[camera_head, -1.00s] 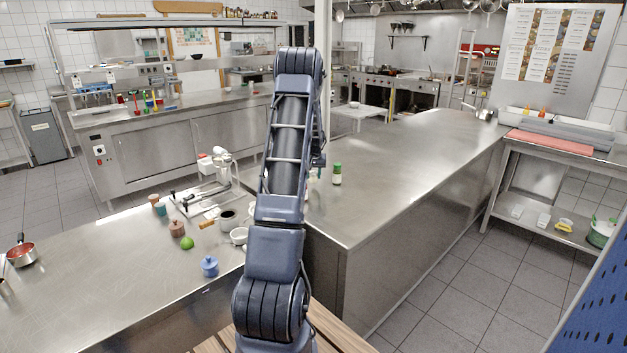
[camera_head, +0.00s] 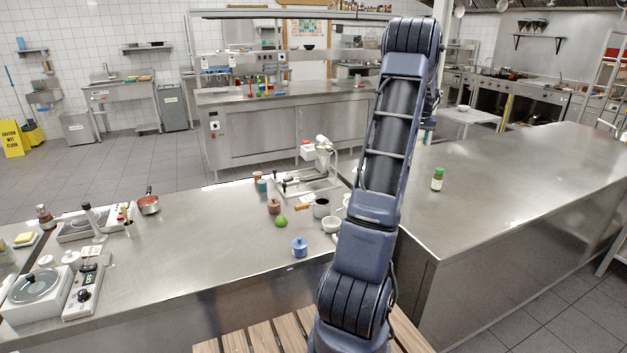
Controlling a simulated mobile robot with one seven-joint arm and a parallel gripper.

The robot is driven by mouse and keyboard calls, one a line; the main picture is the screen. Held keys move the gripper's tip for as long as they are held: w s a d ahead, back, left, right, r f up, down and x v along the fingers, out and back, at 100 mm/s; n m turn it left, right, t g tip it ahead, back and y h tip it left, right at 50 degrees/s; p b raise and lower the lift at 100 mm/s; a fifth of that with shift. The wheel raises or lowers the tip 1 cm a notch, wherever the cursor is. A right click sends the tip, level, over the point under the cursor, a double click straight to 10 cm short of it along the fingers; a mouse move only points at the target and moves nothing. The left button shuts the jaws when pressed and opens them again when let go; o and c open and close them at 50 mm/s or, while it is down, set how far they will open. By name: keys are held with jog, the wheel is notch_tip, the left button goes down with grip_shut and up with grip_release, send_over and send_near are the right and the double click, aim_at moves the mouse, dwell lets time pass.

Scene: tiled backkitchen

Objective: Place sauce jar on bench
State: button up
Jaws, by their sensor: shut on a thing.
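My arm rises through the middle right of the view and bends away at the top. My gripper is hidden behind my own arm links, so its fingers and anything in them cannot be seen. A small jar with a green lid and a pale label (camera_head: 437,178) stands upright on the steel bench at the right (camera_head: 500,190), just right of my arm. I cannot tell whether this is the sauce jar.
A second steel counter (camera_head: 200,235) at the left holds a blue pot (camera_head: 299,247), a green fruit (camera_head: 281,221), a red pan (camera_head: 148,203), a white scale (camera_head: 85,290) and cups near my arm. The right bench is mostly clear. A slatted wooden surface (camera_head: 262,338) lies at the bottom.

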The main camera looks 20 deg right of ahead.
notch_tip(320, 180, up, 6)
jog(key=shift+f, duration=0.15)
jog(key=w+a+n+y, duration=0.1)
jog(key=w+a+n, duration=0.3)
jog(key=w+a, duration=0.75)
jog(key=w+a+n+y, duration=0.2)
jog(key=w+a+n, duration=0.25)
jog(key=a, duration=1.35)
jog(key=a+n+y, duration=0.2)
jog(key=a+n, duration=0.7)
jog(key=a, duration=2.4)
jog(key=f, duration=2.5)
jog(key=shift+w+d+f, duration=0.1)
jog(key=shift+d+f, duration=0.15)
jog(key=shift+f, duration=0.1)
